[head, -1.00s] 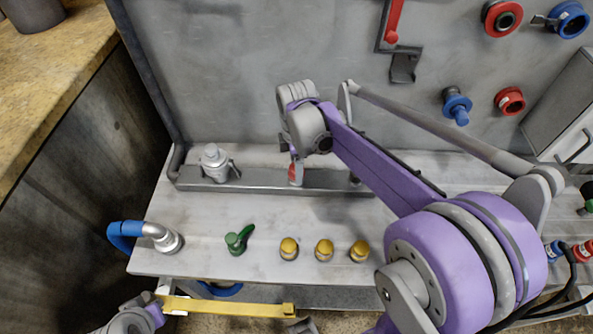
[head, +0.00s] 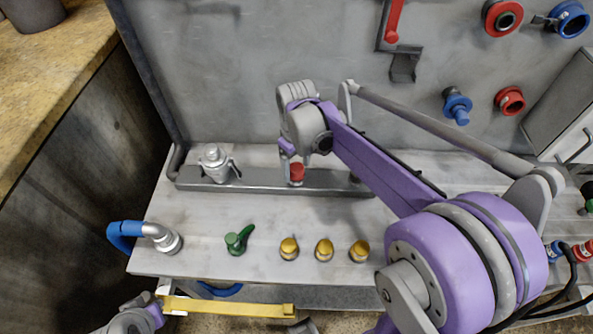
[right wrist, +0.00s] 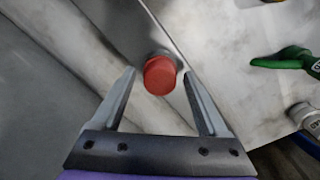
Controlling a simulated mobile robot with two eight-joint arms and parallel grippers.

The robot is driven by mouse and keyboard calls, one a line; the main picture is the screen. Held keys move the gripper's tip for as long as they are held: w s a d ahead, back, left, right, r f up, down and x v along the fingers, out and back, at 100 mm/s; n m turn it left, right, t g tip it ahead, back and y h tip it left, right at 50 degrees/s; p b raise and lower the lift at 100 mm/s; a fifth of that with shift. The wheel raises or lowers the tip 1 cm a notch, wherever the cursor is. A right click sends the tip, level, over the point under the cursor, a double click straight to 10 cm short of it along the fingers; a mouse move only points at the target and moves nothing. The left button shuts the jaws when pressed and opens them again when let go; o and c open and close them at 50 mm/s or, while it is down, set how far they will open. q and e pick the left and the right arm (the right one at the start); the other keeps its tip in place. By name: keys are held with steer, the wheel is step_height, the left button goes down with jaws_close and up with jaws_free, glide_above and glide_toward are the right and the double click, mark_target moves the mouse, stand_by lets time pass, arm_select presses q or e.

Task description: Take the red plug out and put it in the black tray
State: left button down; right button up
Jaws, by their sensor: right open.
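The red plug (head: 297,174) is a short round red cap standing in the grey metal rail along the back of the bench. My right gripper (head: 286,150) is just above and slightly left of it in the head view, partly hidden by its own wrist. In the right wrist view the gripper (right wrist: 159,74) is open and empty, with the red plug (right wrist: 160,77) showing between its fingertips. How far the tips are from the plug is hard to tell. I see no black tray. My left gripper is not in view, only a piece of that arm at bottom left.
A silver fitting (head: 215,164) stands on the rail (head: 255,181) left of the plug. In front are a green lever valve (head: 238,240), yellow caps (head: 324,250) and a blue-handled pipe (head: 127,231). A grey wall panel rises behind. My right arm covers the bench's right part.

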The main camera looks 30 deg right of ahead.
steer(key=m, duration=0.4)
steer(key=shift+m, duration=0.3)
steer(key=m, duration=0.4)
steer(key=shift+m, duration=0.4)
jaws_close()
steer(key=n, duration=0.5)
steer(key=shift+n, duration=0.3)
steer(key=n, duration=0.4)
steer(key=shift+n, duration=0.4)
